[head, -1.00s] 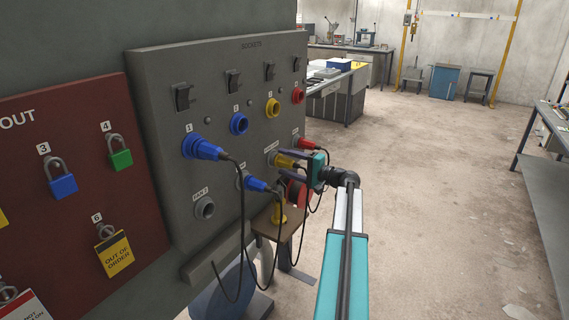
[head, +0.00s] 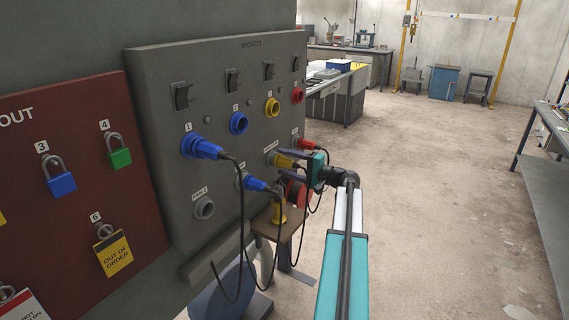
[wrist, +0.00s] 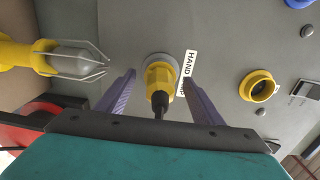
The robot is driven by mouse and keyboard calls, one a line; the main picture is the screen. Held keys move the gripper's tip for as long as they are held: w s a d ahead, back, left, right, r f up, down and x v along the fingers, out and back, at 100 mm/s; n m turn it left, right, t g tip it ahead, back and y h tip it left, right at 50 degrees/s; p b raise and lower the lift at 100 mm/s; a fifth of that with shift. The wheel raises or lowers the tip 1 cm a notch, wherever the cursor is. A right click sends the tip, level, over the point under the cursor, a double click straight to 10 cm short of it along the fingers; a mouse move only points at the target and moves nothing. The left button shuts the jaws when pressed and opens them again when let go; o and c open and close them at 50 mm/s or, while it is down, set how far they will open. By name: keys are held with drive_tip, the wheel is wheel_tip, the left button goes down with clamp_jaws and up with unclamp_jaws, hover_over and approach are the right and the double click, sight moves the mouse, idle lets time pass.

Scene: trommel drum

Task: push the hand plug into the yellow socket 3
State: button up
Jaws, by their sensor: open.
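The yellow hand plug (head: 285,162) sits in the lower-row panel socket beside the HAND label (wrist: 188,72). It also shows in the wrist view (wrist: 158,80), with a black cable end pointing toward me. My gripper (wrist: 157,84) is open, with one purple finger on each side of the plug and a visible gap to each. In the head view my gripper (head: 284,164) reaches the panel from the right and partly hides the plug. The yellow socket 3 (head: 272,108) is empty in the upper row. Its round opening also shows in the wrist view (wrist: 259,87).
Blue plugs (head: 203,148) and a red plug (head: 307,143) sit in other sockets, with black cables hanging below. A yellow caged lamp (wrist: 35,57) and a red reel (wrist: 30,118) are near my gripper. Open floor (head: 430,200) lies to the right.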

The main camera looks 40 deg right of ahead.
idle(0.3)
drive_tip(key=c, duration=1.4)
drive_tip(key=v, duration=0.6)
drive_tip(key=shift+b, duration=0.45)
idle(0.9)
drive_tip(key=shift+b+v, duration=0.3)
drive_tip(key=shift+v, duration=2.2)
drive_tip(key=shift+f, duration=0.1)
